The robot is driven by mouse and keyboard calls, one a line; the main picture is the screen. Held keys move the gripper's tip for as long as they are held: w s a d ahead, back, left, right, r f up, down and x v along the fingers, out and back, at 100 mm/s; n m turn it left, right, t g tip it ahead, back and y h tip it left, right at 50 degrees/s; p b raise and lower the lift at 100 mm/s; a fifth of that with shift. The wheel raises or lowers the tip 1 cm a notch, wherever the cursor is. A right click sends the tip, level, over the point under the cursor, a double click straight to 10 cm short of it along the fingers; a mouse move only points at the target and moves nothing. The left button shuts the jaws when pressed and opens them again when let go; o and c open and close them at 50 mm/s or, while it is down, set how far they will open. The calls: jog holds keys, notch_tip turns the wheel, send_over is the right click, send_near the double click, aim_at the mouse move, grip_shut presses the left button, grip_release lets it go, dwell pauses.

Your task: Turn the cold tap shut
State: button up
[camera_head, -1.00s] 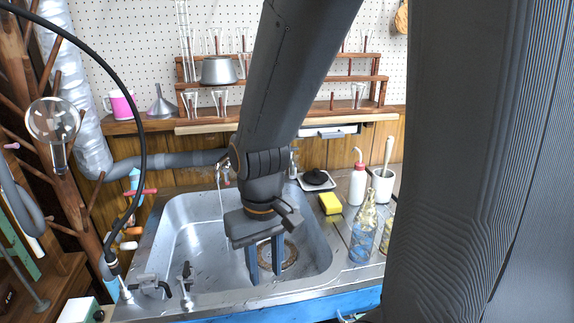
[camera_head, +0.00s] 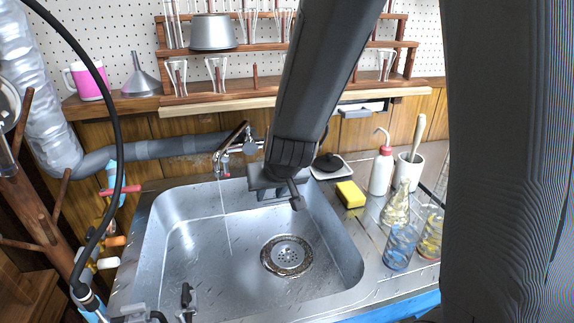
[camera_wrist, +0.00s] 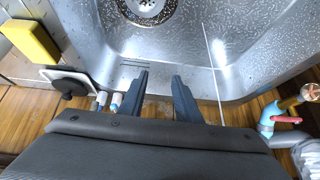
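A metal faucet (camera_head: 232,150) stands at the wall behind the sink, with small tap fittings beside its spout. A thin water stream (camera_head: 225,220) runs from it into the basin and shows as a line in the wrist view (camera_wrist: 212,75). Which fitting is the cold tap I cannot tell. My gripper (camera_wrist: 160,85) is open and empty at the sink's back edge, to the right of the spout in the head view. In the wrist view, small white and blue-ended fittings (camera_wrist: 108,101) lie just left of the left finger.
The steel sink (camera_head: 185,250) has a drain (camera_head: 287,255). A yellow sponge (camera_head: 350,194), wash bottle (camera_head: 382,165) and glassware (camera_head: 400,245) stand on the right. A red-handled valve (camera_head: 120,190) is on the left. Shelves with glassware hang above. The basin is otherwise clear.

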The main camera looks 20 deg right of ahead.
jog(key=w+f+t+h+b, duration=0.2)
jog(key=w+t+b, duration=0.1)
jog(key=w, duration=0.5)
jog(key=w+d+t+h+b, duration=0.1)
jog(key=w+d+h+b, duration=0.1)
jog(key=h, duration=0.1)
jog(key=w+d+r+m+t+h+b, duration=0.1)
jog(key=w+d+h, duration=0.2)
jog(key=h, duration=0.1)
jog(key=w+d+r+m+t+h+b, duration=0.1)
jog(key=w+d+h+b, duration=0.1)
jog(key=d+h, duration=0.1)
jog(key=shift+w+t+b, duration=0.3)
jog(key=shift+w+t, duration=0.1)
grip_shut()
